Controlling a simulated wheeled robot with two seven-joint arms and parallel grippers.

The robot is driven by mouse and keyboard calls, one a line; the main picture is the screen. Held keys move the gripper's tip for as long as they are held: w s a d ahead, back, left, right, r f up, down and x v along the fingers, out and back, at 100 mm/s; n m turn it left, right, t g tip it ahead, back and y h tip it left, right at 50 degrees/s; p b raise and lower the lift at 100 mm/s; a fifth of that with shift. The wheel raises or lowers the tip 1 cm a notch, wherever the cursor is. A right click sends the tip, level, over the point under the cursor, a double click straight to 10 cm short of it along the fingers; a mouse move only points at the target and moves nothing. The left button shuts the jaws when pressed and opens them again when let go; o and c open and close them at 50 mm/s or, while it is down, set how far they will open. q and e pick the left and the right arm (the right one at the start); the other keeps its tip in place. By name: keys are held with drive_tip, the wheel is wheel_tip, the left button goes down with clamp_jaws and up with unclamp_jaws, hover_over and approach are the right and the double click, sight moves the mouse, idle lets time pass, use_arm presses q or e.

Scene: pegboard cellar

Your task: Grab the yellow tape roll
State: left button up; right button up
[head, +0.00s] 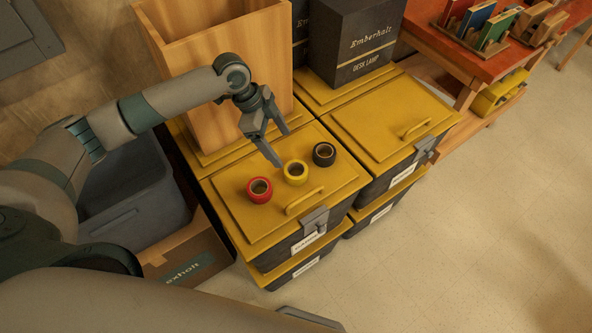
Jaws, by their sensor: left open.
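The yellow tape roll (296,180) lies flat on the yellow lid of a storage bin (240,225). It is the middle one of three rolls. A red tape roll (259,197) is to its left and a black tape roll (324,161) is to its right. My left gripper (283,150) is open and empty, with its fingers pointing down just behind the yellow roll in the picture. One fingertip shows close to the yellow roll's upper left; I cannot tell whether they touch. My right gripper is not in view.
A tall open wooden box (178,100) stands behind the rolls. A black desk lamp box (352,40) is on the bins behind. A second yellow lid (380,120) is clear on the right. A lid handle (304,201) rises in front of the rolls. A blue-grey tub (130,205) is at left.

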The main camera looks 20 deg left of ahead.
use_arm(q)
drive_tip(key=p, duration=0.2)
approach(296, 174)
drive_tip(key=shift+w+d+f, duration=0.15)
drive_tip(key=shift+w+d, duration=0.1)
drive_tip(key=shift+d, duration=0.5)
drive_tip(key=shift+x, duration=0.75)
drive_tip(key=shift+s+d+f+p, duration=0.1)
drive_tip(key=shift+d+f+p, duration=0.1)
drive_tip(key=shift+f+p, duration=0.35)
drive_tip(key=p+x, duration=0.1)
drive_tip(key=x, duration=0.2)
drive_tip(key=shift+s, duration=0.1)
drive_tip(key=shift+d+f+p, duration=0.1)
drive_tip(key=shift+f+p, duration=0.2)
drive_tip(key=shift+f, duration=0.25)
drive_tip(key=c, duration=1.2)
